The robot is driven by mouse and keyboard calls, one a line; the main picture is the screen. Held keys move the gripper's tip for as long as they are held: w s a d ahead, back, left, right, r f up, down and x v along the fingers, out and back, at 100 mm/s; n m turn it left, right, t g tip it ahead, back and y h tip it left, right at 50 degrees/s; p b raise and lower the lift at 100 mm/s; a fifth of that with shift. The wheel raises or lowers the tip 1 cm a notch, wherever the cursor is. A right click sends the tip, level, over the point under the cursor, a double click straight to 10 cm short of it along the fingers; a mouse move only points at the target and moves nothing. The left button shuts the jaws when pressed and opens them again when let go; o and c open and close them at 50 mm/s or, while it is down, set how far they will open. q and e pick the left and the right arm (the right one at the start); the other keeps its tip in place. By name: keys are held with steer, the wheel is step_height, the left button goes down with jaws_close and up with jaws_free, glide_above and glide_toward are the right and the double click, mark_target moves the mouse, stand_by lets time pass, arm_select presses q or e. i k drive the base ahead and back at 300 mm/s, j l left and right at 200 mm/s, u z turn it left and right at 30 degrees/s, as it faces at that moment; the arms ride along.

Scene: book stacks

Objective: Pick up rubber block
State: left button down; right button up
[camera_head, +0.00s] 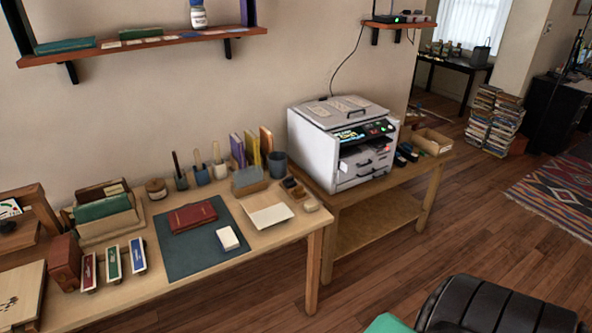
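No object is clearly marked as the rubber block. A small white block (228,238) lies flat on the dark green mat (190,255), in front of a closed red book (192,216). A smaller beige block (311,205) lies near the right end of the wooden table (285,234). I cannot tell which of these is the rubber block. Neither of my grippers is in view.
A printer (343,143) stands on a lower table to the right. A black padded object (500,305) fills the lower right. Wooden floor (400,250) is open between.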

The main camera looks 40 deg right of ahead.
mark_target(313, 205)
steer(key=z, duration=1.35)
